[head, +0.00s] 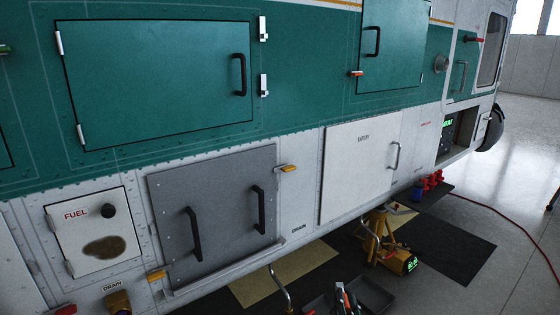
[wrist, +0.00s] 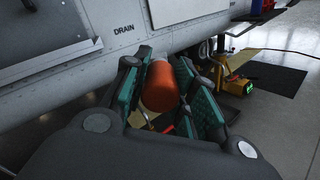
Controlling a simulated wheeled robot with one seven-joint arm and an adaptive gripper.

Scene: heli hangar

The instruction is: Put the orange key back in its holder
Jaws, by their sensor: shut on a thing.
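In the wrist view my gripper (wrist: 157,68) has its green-padded fingers closed on both sides of an orange, rounded cylindrical piece (wrist: 160,90), taken to be the orange key. Its near end faces the camera; its far part looks paler and is partly hidden between the fingers. It is held in the air in front of the white lower hull marked DRAIN. I cannot make out the gripper or the held key in the head view. No holder for the key can be told for sure in either view.
The aircraft's side carries a grey panel with two black handles (head: 212,215), a FUEL panel (head: 92,232) and a white battery door (head: 358,172). Below stand a dark tool tray (head: 372,296) and a yellow jack (head: 378,238) with a green display. Open floor lies right.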

